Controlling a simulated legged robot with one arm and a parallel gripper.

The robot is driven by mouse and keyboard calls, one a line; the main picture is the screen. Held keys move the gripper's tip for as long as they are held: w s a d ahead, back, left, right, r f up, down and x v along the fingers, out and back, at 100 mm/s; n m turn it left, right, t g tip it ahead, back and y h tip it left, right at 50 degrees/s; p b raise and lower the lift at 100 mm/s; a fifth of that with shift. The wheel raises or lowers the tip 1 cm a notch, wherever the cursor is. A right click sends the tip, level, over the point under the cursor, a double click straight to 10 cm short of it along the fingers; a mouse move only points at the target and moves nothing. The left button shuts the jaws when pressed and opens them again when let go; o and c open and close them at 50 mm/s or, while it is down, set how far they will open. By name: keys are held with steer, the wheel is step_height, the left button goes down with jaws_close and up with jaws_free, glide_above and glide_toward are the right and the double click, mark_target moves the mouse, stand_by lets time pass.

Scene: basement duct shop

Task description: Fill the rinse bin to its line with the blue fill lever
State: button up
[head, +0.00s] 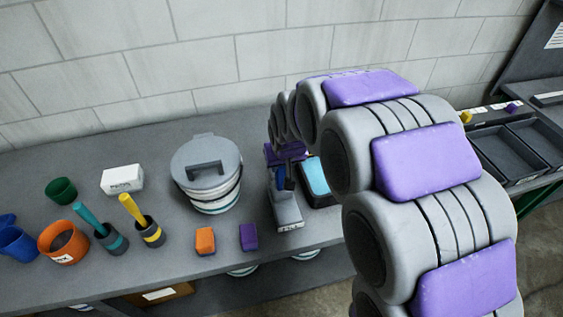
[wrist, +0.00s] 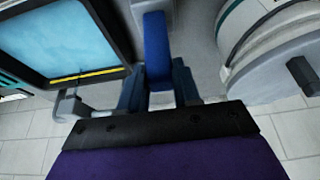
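The rinse bin (head: 334,198) is a dark-rimmed bin holding light blue water, at the back right of the bench, partly behind my arm. It also shows in the wrist view (wrist: 108,12) at upper left, with a yellow line along its near inner wall. The blue fill lever (wrist: 157,48) stands on a grey base (head: 287,212) left of the bin. My gripper (wrist: 160,84) is at the lever, with one dark finger on each side of it. The fingers look very close to the lever, but I cannot tell whether they press on it.
A grey lidded bucket (head: 205,165) stands left of the lever. An orange block (head: 205,241) and a purple block (head: 248,237) lie in front. Brushes in holders, cups and a white box (head: 122,178) fill the left side. Dark trays (head: 495,155) stand at right.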

steer(key=shift+o, duration=1.4)
steer(key=shift+s+f, duration=0.2)
steer(key=shift+f, duration=0.05)
steer(key=shift+o, duration=0.7)
steer(key=shift+w, duration=0.15)
steer(key=shift+r, duration=0.1)
steer(key=shift+r, duration=0.1)
steer(key=p+v, duration=0.3)
steer(key=v, duration=1.4)
steer(key=shift+w, duration=0.1)
